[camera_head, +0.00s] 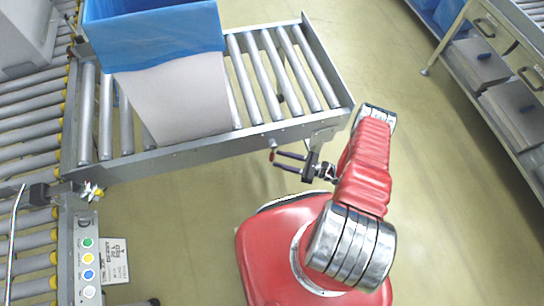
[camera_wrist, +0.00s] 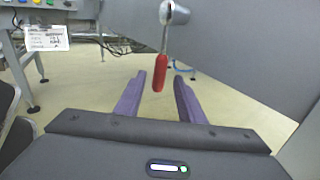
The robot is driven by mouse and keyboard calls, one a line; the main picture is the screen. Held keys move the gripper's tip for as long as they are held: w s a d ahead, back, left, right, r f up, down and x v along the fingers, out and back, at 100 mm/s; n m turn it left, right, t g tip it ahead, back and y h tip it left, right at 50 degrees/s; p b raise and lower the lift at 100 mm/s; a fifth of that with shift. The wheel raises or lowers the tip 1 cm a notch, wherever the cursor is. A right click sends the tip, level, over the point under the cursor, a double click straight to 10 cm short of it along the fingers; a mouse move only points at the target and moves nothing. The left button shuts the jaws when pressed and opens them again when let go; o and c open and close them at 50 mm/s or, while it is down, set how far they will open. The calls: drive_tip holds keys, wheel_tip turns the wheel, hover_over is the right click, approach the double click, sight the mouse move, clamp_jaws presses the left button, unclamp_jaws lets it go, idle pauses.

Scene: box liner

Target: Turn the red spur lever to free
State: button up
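The red spur lever (camera_wrist: 159,73) hangs straight down from a silver round pivot (camera_wrist: 175,13) in the wrist view. In the head view the lever (camera_head: 272,155) is a small red piece under the side rail of the short roller conveyor. My gripper (camera_wrist: 160,82) is open, with one purple finger on each side of the lever in the picture. In the head view my gripper (camera_head: 281,160) reaches left, its fingertips right at the lever. I cannot tell whether the lever is between the tips or just beyond them. No contact shows.
The roller conveyor's side rail (camera_head: 210,153) runs just above the lever. A box with a blue liner (camera_head: 155,38) and an open flap stands on the rollers. A button panel (camera_head: 88,260) is at lower left. A shelf unit (camera_head: 490,70) stands at right, with clear floor between.

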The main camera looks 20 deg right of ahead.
sight(272, 157)
drive_tip(key=shift+x, duration=2.25)
drive_tip(key=shift+c, duration=0.6)
clamp_jaws()
